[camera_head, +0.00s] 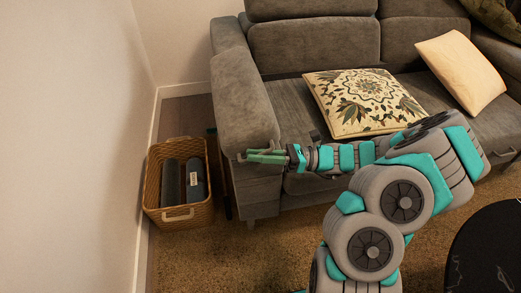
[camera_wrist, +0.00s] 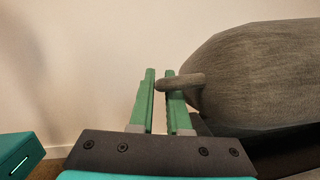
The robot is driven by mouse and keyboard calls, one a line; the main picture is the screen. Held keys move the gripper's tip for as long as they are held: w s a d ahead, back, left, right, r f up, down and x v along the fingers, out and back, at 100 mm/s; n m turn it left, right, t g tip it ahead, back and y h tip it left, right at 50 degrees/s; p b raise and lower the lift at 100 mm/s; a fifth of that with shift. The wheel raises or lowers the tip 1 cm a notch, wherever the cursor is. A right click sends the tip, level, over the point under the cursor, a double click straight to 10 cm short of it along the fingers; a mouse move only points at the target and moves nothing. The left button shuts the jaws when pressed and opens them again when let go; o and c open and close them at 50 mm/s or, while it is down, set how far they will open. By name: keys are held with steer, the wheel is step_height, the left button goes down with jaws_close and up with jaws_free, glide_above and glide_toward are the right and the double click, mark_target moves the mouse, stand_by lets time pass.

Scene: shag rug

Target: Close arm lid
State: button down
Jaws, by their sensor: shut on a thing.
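The grey fabric sofa arm lid (camera_head: 243,98) is the padded top of the sofa's left arm. In the wrist view its rounded end (camera_wrist: 250,75) fills the upper right, with a dark gap under it. A small grey handle (camera_wrist: 186,80) sticks out from that end. My gripper (camera_head: 266,156) is at the front of the arm, and its green fingers also show in the wrist view (camera_wrist: 160,84). The fingers are shut on the handle, one on each side of its tip. I cannot tell how far the lid is raised.
A wicker basket (camera_head: 153,191) with dark rolled items stands on the floor between the wall and sofa. A patterned cushion (camera_head: 362,102) and a cream cushion (camera_head: 461,72) lie on the seat. The shag rug (camera_head: 270,250) in front is mostly clear.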

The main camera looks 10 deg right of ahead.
steer(key=shift+d+f+t+y+b, duration=0.15)
steer(key=shift+d+f+y, duration=0.3)
steer(key=shift+y, duration=0.25)
steer(key=shift+d+f+t+y+b, duration=0.15)
steer(key=shift+d+f+y, duration=0.25)
steer(key=shift+y, duration=0.3)
steer(key=shift+a, duration=0.1)
steer(key=c, duration=1.2)
jaws_free()
steer(key=shift+a, duration=0.1)
steer(key=shift+o, duration=0.2)
steer(key=w+v, duration=0.1)
steer(key=v, duration=0.7)
steer(key=shift+s+b, duration=0.3)
steer(key=shift+s, duration=0.1)
